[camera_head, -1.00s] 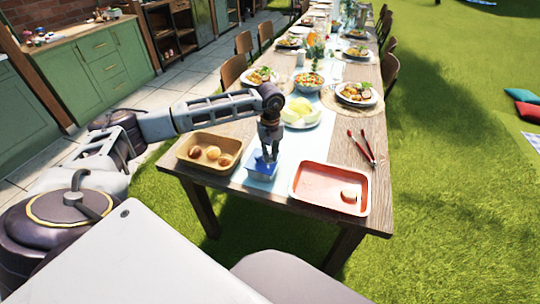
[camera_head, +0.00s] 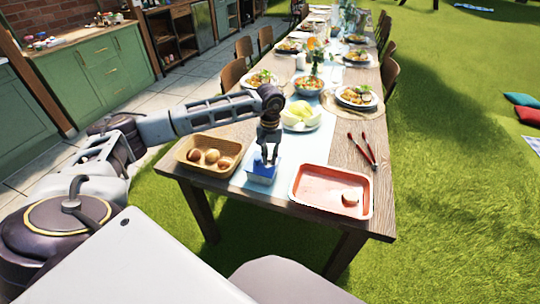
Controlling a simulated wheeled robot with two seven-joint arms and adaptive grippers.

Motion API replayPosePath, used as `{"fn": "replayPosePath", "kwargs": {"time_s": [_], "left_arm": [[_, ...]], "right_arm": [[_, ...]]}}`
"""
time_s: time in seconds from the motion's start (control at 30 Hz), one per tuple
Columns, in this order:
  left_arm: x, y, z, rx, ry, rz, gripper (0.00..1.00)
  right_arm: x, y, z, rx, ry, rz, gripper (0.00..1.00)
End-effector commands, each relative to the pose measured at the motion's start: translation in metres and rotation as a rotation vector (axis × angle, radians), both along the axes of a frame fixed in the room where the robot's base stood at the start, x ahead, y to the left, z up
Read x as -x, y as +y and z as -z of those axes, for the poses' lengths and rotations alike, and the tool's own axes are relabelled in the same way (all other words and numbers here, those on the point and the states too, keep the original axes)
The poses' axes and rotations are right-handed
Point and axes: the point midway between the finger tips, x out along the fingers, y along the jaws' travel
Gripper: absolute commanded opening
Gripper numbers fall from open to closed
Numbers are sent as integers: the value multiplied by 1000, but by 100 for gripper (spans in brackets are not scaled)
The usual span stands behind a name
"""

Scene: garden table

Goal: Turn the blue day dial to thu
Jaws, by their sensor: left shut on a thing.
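The day markings are too small to read, and the gripper hides part of the top. My right gripper is not in view.
The tan tray (camera_head: 188,153) with several round items is just left of the dial. The red tray (camera_head: 300,196) with a small item is to its right. Red tongs (camera_head: 366,150) lie near the right edge. A plate of pale green food (camera_head: 300,116) is behind.

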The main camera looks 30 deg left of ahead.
Motion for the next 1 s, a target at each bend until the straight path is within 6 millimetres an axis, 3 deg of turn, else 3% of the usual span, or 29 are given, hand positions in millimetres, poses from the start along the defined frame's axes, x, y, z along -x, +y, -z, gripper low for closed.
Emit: {"fn": "replayPosePath", "kwargs": {"time_s": [0.03, 0.07, 0.1, 0.27, 1.0], "left_arm": [[0, 0, 0, 0, 0, 0, 0], [0, 0, 0, 0, 0, 0, 16], [0, 0, 0, 0, 0, -1, 21], [0, 0, 0, 0, 0, -1, 40], [0, 0, 0, 0, 1, -35, 40]], "right_arm": [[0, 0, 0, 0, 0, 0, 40], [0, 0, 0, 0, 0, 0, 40], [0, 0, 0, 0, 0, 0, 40], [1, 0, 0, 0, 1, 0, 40], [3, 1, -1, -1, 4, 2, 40]]}}
